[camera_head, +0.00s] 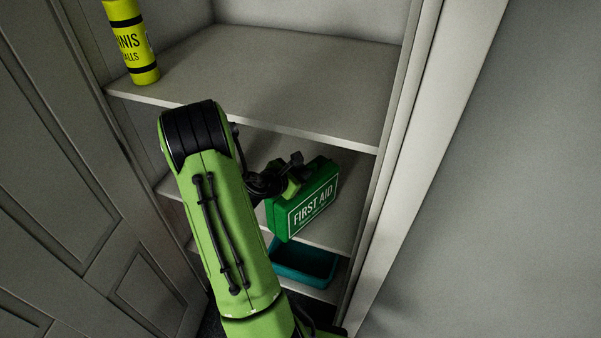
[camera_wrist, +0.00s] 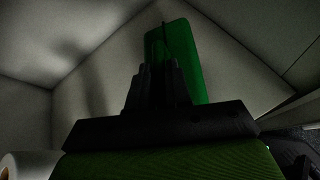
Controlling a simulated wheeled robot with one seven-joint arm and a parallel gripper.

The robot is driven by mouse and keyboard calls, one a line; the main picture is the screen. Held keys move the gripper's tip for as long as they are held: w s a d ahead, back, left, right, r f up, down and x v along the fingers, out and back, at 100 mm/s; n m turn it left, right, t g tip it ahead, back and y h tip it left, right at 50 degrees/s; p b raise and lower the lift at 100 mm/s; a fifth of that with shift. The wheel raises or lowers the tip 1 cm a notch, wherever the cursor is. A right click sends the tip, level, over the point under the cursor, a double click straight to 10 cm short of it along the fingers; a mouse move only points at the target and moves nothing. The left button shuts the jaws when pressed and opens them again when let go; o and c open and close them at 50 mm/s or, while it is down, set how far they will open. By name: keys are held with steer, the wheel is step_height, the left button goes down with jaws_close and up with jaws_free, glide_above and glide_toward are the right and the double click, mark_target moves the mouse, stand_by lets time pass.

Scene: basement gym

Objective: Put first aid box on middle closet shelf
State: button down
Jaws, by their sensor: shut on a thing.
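The green first aid box (camera_head: 312,202), with a white-bordered "FIRST AID" label, is at the opening of the closet, at the level of the middle shelf (camera_head: 334,232). My gripper (camera_head: 292,170) is shut on the top of the box, and the arm reaches in from the front. The box looks slightly tilted, and its lower front edge shows in front of the shelf edge. I cannot tell whether it touches the shelf. In the wrist view the box (camera_wrist: 185,60) shows as a dark green shape beyond the gripper (camera_wrist: 158,85); the fingertips' contact is too dark to make out.
The upper shelf (camera_head: 262,75) lies above the arm, with a yellow tennis ball can (camera_head: 130,45) at its left. A teal bin (camera_head: 303,262) sits on the lower shelf. The closet's right frame (camera_head: 415,150) is close to the box. A panelled door (camera_head: 75,190) stands at left.

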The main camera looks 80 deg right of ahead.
steer(key=c, duration=1.1)
jaws_free()
steer(key=shift+o, duration=0.2)
steer(key=shift+a, duration=0.1)
steer(key=w+a+r+m+t+y, duration=0.2)
steer(key=w+a+r+m, duration=0.15)
steer(key=a, duration=0.55)
steer(key=w+a+r+m+t+y, duration=0.1)
steer(key=w+a+r+m+t, duration=0.1)
steer(key=w+a, duration=0.45)
steer(key=w+a+r+m+t+y, duration=0.2)
steer(key=a+r+m, duration=0.1)
steer(key=a, duration=0.7)
steer(key=s+a+r+m+t+y, duration=0.1)
steer(key=s+a+r+t+y, duration=0.1)
steer(key=a, duration=0.7)
steer(key=s+a+r+m+t+y, duration=0.1)
steer(key=a+r+y, duration=0.3)
steer(key=a, duration=0.6)
steer(key=shift+s+a+r+t+y, duration=0.25)
steer(key=shift+s+r+t+y, duration=0.15)
steer(key=shift+s+r+t, duration=0.15)
